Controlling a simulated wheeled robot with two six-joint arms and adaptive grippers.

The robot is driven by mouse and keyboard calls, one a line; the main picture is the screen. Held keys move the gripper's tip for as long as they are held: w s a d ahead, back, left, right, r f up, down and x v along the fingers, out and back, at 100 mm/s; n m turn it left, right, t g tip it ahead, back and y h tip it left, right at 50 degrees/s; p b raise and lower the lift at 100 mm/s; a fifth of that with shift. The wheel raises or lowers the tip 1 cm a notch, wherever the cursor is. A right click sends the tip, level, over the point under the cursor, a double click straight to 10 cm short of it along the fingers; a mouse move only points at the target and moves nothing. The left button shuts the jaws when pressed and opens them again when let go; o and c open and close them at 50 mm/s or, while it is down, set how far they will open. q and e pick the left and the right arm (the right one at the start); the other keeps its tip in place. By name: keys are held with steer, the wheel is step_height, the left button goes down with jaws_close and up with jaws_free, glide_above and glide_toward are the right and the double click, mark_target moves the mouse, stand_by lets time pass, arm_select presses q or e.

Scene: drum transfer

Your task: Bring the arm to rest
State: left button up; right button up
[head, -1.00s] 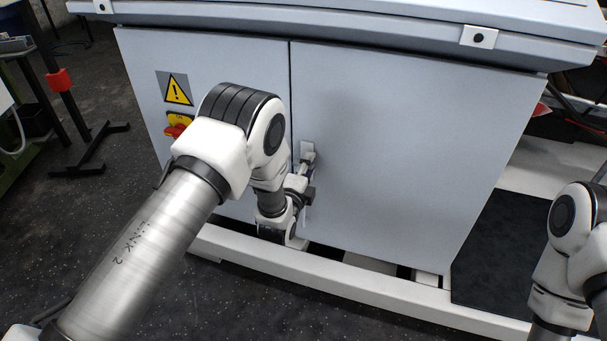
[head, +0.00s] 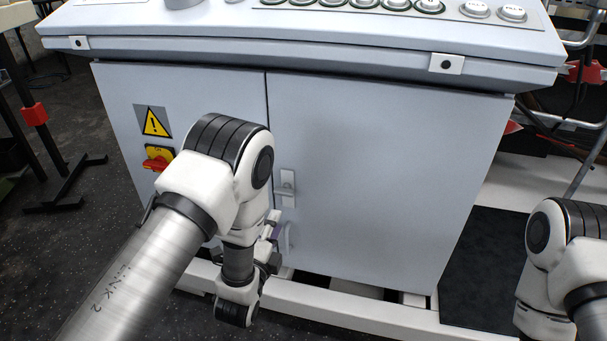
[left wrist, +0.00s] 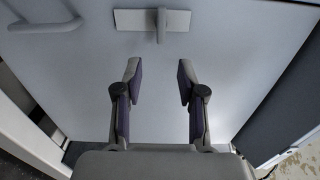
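My left arm comes in from the left and bends down in front of the grey cabinet (head: 370,180). My left gripper (head: 273,240) is partly hidden behind its own wrist in the head view, just below the door latch (head: 287,186). In the left wrist view the left gripper (left wrist: 159,75) is open, with nothing between its fingers. The latch plate (left wrist: 180,20) lies ahead, beyond the fingertips and apart from them. Only a bent part of my right arm (head: 560,250) shows at the right edge; its gripper is out of view.
A red and yellow switch (head: 158,158) and a warning sign (head: 153,121) are on the left door. A button panel (head: 400,8) tops the cabinet. A white base rail (head: 340,308) runs along its foot. A black stand (head: 65,185) is at left; floor between is clear.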

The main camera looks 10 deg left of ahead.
arm_select(q)
steer(key=s+a+f+n+g+y, duration=0.1)
steer(key=s+a+f+n+g, duration=0.25)
steer(key=s+f, duration=0.4)
steer(key=s+a+f+n+g, duration=0.3)
steer(key=s+f+g, duration=0.25)
steer(key=f, duration=0.35)
steer(key=s+f+n+g, duration=0.2)
steer(key=s+n+g, duration=0.15)
steer(key=s, duration=0.35)
steer(key=s+d+f+n+g, duration=0.1)
steer(key=s+f+n+g, duration=0.2)
steer(key=s, duration=0.4)
steer(key=s+f+n+g, duration=0.1)
steer(key=s+n+g, duration=0.2)
steer(key=s+n, duration=0.3)
step_height(320, 180, up, 29)
steer(key=p, duration=2.9)
steer(key=shift+s, duration=0.35)
steer(key=shift+r+t+h, duration=0.15)
steer(key=shift+t+h, duration=0.15)
steer(key=shift+t, duration=0.05)
